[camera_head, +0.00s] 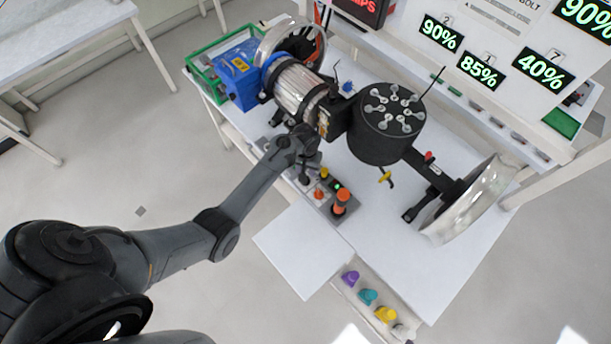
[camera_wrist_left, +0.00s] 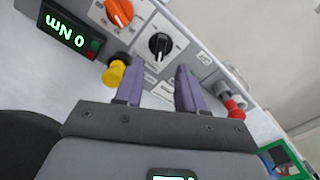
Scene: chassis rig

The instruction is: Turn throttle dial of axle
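The axle assembly (camera_head: 302,88) lies across the white table, with a control panel (camera_head: 345,214) in front of it. In the left wrist view the panel has a black dial (camera_wrist_left: 160,46) and an orange dial (camera_wrist_left: 119,12). I cannot read which is the throttle dial. My left gripper (camera_head: 306,176) is over the panel's left part; its fingertips are hard to make out in the head view. In the left wrist view its two purple fingers (camera_wrist_left: 158,88) are apart and empty, with the black dial just beyond the gap between them. My right gripper is not in view.
A yellow knob (camera_wrist_left: 115,73) is close to one finger, and a red knob (camera_wrist_left: 235,108) lies beyond the other. A display (camera_wrist_left: 72,31) reads 0 Nm. A black drum (camera_head: 385,140) and a wheel (camera_head: 480,198) stand to the right. Several coloured knobs lie at the table's front.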

